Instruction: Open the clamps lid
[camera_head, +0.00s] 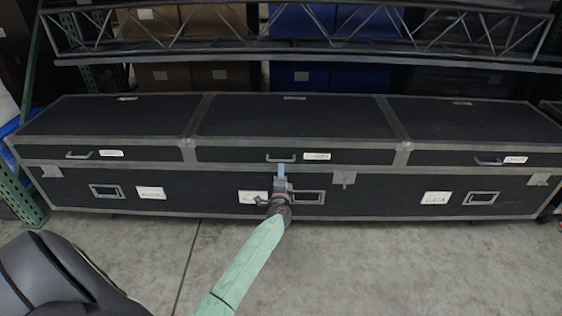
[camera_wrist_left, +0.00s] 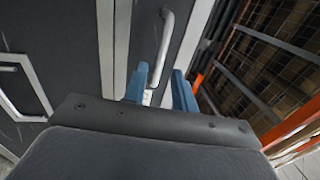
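The long black case with grey metal edging has three closed lids side by side. The middle lid (camera_head: 290,117) carries a grey bar handle (camera_head: 280,159) on its front face, with a white label (camera_head: 317,156) beside it whose text is too small to read surely. My left gripper (camera_head: 281,172) is in front of the case, just below that handle. In the left wrist view its two blue fingers (camera_wrist_left: 160,88) are apart, and the handle (camera_wrist_left: 166,48) shows between and beyond them. I cannot tell whether they touch it. My right gripper is out of view.
The left lid (camera_head: 110,117) and right lid (camera_head: 455,118) have similar handles and labels. A metal truss (camera_head: 300,50) runs along the shelf behind the case. The concrete floor (camera_head: 400,265) in front is clear at the right.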

